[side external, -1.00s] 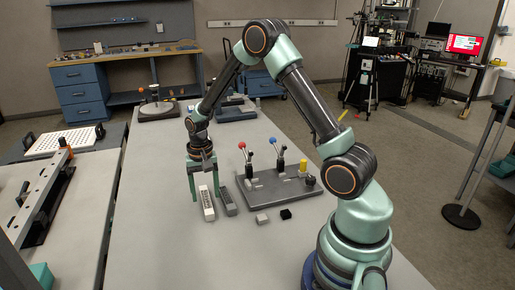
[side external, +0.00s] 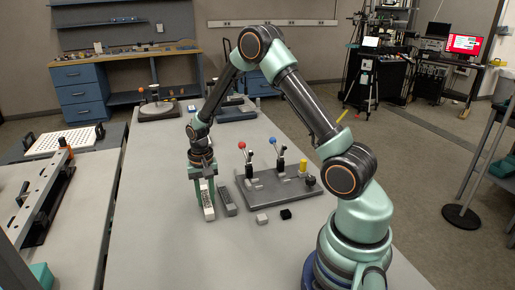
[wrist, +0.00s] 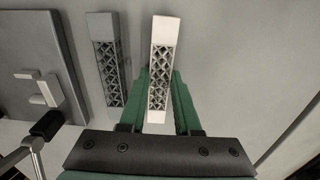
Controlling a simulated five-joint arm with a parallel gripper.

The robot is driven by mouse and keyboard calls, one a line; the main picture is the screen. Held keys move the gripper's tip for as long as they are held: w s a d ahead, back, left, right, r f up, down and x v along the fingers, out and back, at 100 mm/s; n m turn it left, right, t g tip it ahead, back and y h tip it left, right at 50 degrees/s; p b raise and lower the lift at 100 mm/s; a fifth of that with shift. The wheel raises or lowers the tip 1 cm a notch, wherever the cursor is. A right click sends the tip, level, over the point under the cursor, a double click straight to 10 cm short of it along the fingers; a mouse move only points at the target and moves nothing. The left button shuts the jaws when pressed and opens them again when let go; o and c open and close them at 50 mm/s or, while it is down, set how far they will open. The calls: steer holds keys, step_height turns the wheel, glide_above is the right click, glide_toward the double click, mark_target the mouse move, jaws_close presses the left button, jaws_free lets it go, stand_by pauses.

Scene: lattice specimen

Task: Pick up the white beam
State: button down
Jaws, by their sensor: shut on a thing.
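The white beam (side external: 207,200) is a bar with a lattice middle and solid ends. In the wrist view the white beam (wrist: 161,65) stands between the two green fingers of my gripper (wrist: 160,88). In the side view my gripper (side external: 203,183) is shut on the beam near its far end. I cannot tell whether the beam is clear of the table. A grey lattice beam (side external: 227,198) lies just to its right, apart from the fingers; it also shows in the wrist view (wrist: 109,65).
A grey base plate (side external: 275,192) with red-topped and blue-topped levers and a yellow knob stands to the right. A small light block (side external: 262,218) and a small black block (side external: 286,214) lie in front of it. The table (side external: 165,245) is clear at the front left.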

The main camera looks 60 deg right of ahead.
step_height(320, 180, up, 25)
steer(key=s+d+m, duration=1.4)
steer(key=d+m, duration=0.3)
steer(key=m, duration=0.1)
steer(key=shift+w+a+f, duration=0.1)
steer(key=shift+w+f, duration=0.05)
steer(key=shift+f, duration=5.15)
steer(key=shift+w+a+f, duration=0.1)
steer(key=shift+f, duration=5.2)
steer(key=c, duration=1.2)
jaws_free()
jaws_close()
